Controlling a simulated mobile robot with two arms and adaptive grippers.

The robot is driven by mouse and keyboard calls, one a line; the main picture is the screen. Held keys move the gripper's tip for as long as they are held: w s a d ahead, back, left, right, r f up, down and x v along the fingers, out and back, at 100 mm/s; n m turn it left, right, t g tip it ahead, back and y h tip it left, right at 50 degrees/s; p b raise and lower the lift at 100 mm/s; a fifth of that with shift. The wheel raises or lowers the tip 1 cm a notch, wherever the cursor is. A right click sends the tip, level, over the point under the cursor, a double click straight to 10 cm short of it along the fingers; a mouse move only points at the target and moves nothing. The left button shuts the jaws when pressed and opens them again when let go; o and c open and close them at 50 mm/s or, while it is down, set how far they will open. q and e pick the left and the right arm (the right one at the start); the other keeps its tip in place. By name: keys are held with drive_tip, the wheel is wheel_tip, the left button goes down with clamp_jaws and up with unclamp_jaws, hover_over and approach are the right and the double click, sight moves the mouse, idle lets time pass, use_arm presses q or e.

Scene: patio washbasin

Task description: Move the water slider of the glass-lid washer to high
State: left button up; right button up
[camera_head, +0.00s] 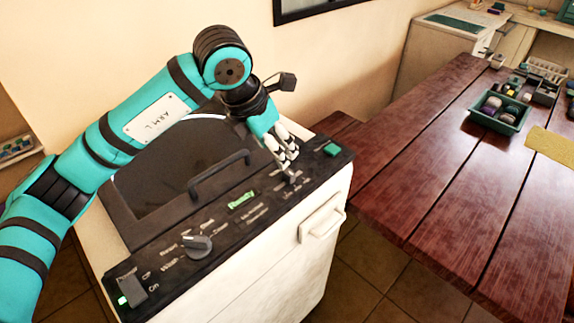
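The glass-lid washer (323,210) stands at centre left, with a dark control panel along its front top edge. Its dark glass lid (165,170) with a black handle (220,174) is down. My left gripper (290,176) points down at the panel's right part, over the water slider (293,180). The fingers look close together at the slider knob, but whether they grip it is too small to tell. The slider's setting and labels cannot be read. My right gripper is not in view.
The panel also has a round knob (198,245), a power switch (131,289), a lit "Ready" display (242,200) and a green button (332,149). A wooden table (430,170) stands to the right, bearing a green tray (512,128).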

sight(288, 171)
use_arm(q)
drive_tip(key=p+x, duration=0.2)
drive_tip(key=x, duration=0.7)
drive_tip(key=shift+w+f, duration=0.15)
drive_tip(key=shift+f, duration=0.2)
drive_tip(key=shift+c, duration=0.3)
drive_tip(key=c, duration=0.9)
clamp_jaws()
